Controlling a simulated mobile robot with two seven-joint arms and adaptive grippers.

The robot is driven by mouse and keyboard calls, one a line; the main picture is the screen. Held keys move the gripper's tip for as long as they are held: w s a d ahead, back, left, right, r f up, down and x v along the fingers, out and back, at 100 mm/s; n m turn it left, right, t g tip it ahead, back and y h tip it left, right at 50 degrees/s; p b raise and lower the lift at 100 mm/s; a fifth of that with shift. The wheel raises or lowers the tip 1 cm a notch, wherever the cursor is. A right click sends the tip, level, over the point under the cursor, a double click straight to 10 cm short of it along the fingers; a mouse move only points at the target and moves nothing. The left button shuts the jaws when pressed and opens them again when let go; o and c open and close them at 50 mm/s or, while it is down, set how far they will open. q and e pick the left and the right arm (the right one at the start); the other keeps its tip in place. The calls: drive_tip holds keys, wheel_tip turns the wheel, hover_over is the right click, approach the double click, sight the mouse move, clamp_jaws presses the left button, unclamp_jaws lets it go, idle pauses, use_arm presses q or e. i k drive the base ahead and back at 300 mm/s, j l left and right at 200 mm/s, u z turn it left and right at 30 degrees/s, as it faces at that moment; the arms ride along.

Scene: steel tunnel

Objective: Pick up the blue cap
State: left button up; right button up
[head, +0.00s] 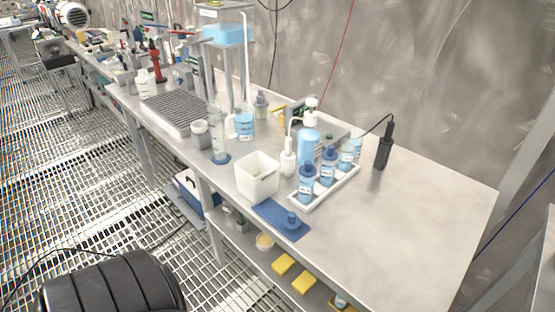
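A small blue cap (291,217) lies on a flat dark blue mat (270,214) at the front edge of the steel bench. Several bottles with blue liquid and blue tops, such as the front bottle (306,184), stand in a white tray (325,187) just behind and right of the mat. Neither my left nor my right gripper is in view.
A white square container (257,177) stands directly behind the mat. A pump bottle (309,145), a graduated cylinder (218,140) and a dark rack (178,112) are farther back. A black handheld device (383,148) stands near the wall. The bench's right part (420,220) is clear.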

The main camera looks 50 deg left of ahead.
sight(290, 222)
drive_tip(key=i+u, duration=0.1)
drive_tip(key=u, duration=0.65)
drive_tip(key=i+l+u, duration=0.1)
drive_tip(key=u, duration=0.3)
drive_tip(key=i+u, duration=0.1)
drive_tip(key=u, duration=0.25)
